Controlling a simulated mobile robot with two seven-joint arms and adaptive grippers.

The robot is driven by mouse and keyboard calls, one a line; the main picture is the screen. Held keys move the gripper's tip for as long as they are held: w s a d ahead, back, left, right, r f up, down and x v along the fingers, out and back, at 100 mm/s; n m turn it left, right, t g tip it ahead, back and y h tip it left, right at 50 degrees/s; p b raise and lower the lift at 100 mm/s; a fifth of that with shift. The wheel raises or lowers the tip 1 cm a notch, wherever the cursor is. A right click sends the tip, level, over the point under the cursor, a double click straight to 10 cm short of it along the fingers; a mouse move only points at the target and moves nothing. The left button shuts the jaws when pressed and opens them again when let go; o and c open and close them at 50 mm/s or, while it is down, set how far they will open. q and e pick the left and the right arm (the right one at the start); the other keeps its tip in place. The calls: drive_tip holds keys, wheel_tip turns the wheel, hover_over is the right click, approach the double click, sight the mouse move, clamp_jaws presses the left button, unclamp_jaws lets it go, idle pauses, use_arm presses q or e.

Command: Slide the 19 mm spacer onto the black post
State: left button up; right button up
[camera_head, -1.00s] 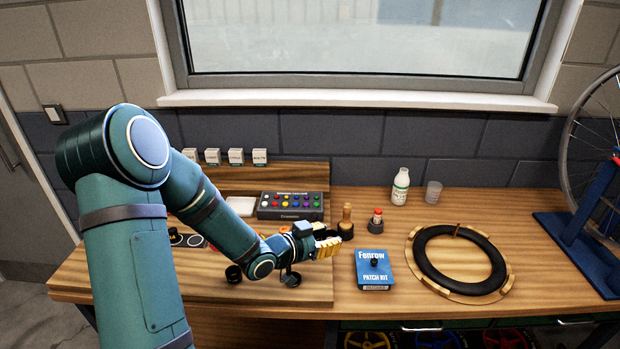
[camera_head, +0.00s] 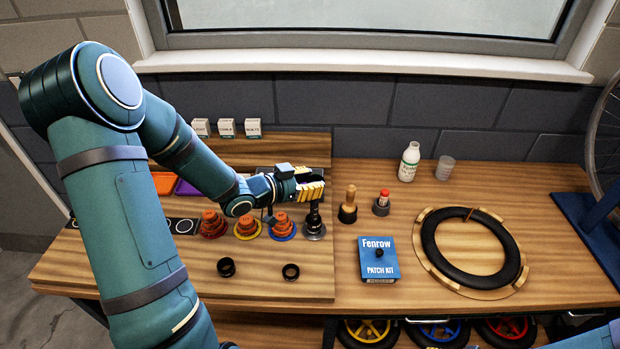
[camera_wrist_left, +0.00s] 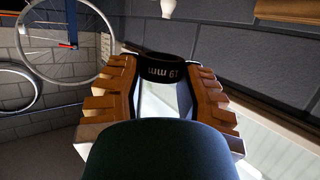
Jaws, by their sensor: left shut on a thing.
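The black ring marked "19 mm" is the spacer (camera_wrist_left: 162,72); in the left wrist view it sits between the two yellow-orange fingers of my left gripper (camera_wrist_left: 160,90). In the head view this gripper (camera_head: 312,191) is shut on it, right above the black post (camera_head: 314,223), which stands on a round grey base at the right end of a row. The fingers hide most of the spacer in the head view, so I cannot tell whether it touches the post. My right gripper is not in view.
Several orange stepped pieces (camera_head: 247,226) on coloured bases stand just left of the post. A wooden-handled tool (camera_head: 348,206), a red-capped bottle (camera_head: 383,203) and a blue patch kit (camera_head: 378,262) are to the right.

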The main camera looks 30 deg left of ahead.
use_arm(q)
drive_tip(key=b, duration=0.3)
hover_over(309, 221)
drive_tip(key=shift+f, duration=2.1)
drive_tip(key=shift+w+d+f+b, duration=0.1)
drive_tip(key=shift+w+f+b, duration=0.05)
drive_tip(key=shift+f+b, duration=3.6)
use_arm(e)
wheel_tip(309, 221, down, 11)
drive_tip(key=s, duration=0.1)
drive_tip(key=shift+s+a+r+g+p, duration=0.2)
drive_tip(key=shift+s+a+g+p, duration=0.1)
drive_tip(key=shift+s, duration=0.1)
use_arm(q)
drive_tip(key=shift+f, duration=0.35)
drive_tip(key=o, duration=1)
drive_tip(key=v, duration=1.2)
